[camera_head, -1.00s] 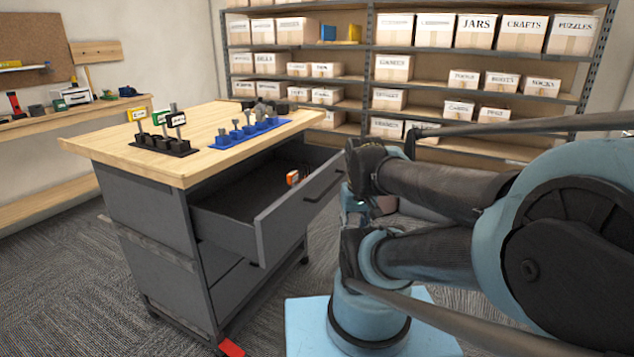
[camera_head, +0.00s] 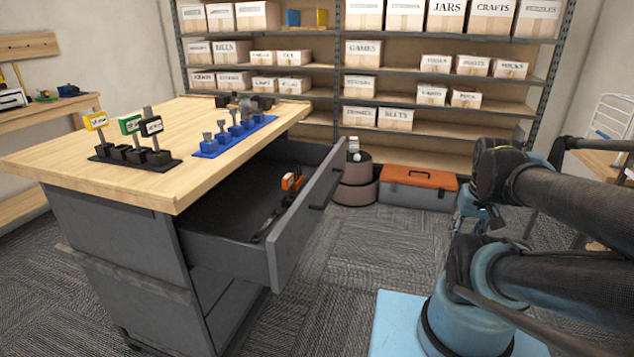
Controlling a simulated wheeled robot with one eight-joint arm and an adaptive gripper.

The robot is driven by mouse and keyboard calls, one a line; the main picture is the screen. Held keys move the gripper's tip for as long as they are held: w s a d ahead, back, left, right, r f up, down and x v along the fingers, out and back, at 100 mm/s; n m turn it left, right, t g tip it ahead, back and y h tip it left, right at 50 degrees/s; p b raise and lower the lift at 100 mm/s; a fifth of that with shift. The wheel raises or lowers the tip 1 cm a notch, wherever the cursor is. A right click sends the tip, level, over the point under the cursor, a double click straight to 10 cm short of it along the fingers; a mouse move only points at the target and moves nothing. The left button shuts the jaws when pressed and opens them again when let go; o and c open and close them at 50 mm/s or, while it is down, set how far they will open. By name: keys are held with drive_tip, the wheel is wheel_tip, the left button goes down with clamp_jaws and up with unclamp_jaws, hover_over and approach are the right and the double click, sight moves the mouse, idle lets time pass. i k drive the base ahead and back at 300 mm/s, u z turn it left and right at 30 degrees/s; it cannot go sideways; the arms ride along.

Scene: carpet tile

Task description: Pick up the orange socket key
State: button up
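The orange socket key (camera_head: 291,181) lies inside the open drawer (camera_head: 285,235) of the dark grey workbench. Its orange tag-like head shows near the drawer's far end. A dark shape runs from it toward the near side, but I cannot tell whether it is the key's shaft. Nothing touches the key from above. My arm is folded at the right of the picture, well apart from the drawer. I cannot make out my gripper's fingers in this view.
On the wooden top (camera_head: 50,160) stand a black holder (camera_head: 163,160) with yellow, green and black-tagged keys and a blue holder (camera_head: 235,138) with sockets. An orange-lidded toolbox (camera_head: 418,186) sits by the shelves. Carpet is clear right of the drawer.

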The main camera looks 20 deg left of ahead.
sight(287, 181)
drive_tip(key=z, duration=0.05)
drive_tip(key=k, duration=0.95)
drive_tip(key=u, duration=0.65)
drive_tip(key=i, duration=0.5)
drive_tip(key=z, duration=0.05)
